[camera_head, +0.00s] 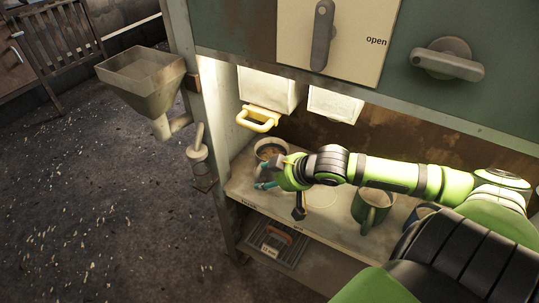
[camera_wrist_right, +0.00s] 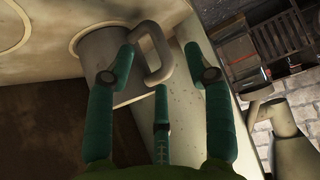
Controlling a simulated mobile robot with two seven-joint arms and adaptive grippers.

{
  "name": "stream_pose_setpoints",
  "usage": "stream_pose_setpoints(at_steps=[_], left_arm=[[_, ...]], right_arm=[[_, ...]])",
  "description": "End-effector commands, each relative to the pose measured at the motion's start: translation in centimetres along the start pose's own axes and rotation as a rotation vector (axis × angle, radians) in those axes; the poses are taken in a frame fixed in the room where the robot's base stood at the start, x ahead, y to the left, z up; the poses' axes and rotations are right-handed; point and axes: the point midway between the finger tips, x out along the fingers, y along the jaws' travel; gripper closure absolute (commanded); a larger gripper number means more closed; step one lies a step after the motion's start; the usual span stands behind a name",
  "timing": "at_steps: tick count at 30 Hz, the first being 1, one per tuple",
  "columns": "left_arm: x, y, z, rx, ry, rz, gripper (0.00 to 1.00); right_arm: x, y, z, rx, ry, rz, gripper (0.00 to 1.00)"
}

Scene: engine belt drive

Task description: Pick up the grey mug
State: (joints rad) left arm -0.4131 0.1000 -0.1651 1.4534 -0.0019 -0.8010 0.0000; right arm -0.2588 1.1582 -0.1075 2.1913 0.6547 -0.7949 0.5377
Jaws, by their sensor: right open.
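The grey mug (camera_head: 262,149) stands at the left end of the shelf in the head view, partly hidden by my right gripper (camera_head: 267,178). In the wrist view the mug (camera_wrist_right: 103,52) is at upper left, with its square-looking handle (camera_wrist_right: 163,62) turned towards the fingers. My right gripper (camera_wrist_right: 160,70) is open, its teal fingers spread on either side of the handle and a third finger below it. I cannot tell whether any finger touches the mug. My left gripper is not in view.
A green mug (camera_head: 373,208) stands right of my gripper on the shelf (camera_head: 342,229). A yellow handle (camera_head: 258,122) on a white box hangs above the grey mug. A machine post (camera_head: 218,170) bounds the shelf at left. A lower tray (camera_head: 272,240) lies beneath.

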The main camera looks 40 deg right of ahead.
Motion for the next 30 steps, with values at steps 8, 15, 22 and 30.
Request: stream_pose_setpoints(at_steps=[8,15,22,30], left_arm=[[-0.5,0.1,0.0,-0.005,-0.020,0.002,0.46],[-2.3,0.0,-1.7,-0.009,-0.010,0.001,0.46],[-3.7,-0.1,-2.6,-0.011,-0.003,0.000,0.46],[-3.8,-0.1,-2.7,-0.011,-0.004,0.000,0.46]], right_arm=[[1.7,0.1,0.0,0.000,0.001,0.001,0.47],[4.6,0.6,-0.3,0.000,0.002,0.001,0.47],[6.4,0.5,-0.3,-0.002,-0.002,0.001,0.47],[6.4,0.5,-0.3,-0.003,-0.002,0.001,0.63]])
